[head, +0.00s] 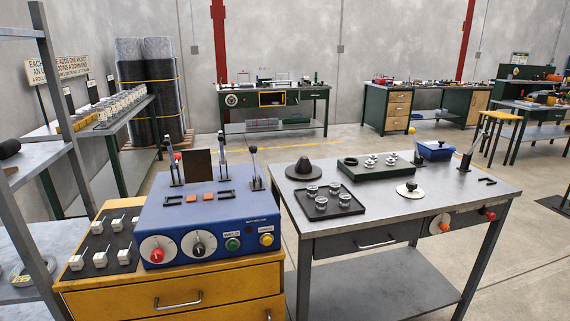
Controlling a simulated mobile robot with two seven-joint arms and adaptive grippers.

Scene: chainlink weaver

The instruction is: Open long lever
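Several levers are in the head view, and I cannot tell which one is the long lever. On the grey table to the right, a tilted lever (469,152) with a dark handle stands near the back right corner. Neither of my grippers is in view.
The yellow cabinet (180,297) carries white switches (98,227) on the left. The grey table (440,195) holds a black tray (323,203) of round parts, a dark cone (305,168) and a blue box (436,150). A metal shelf rack (62,130) stands at left. Open floor (530,240) lies at right.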

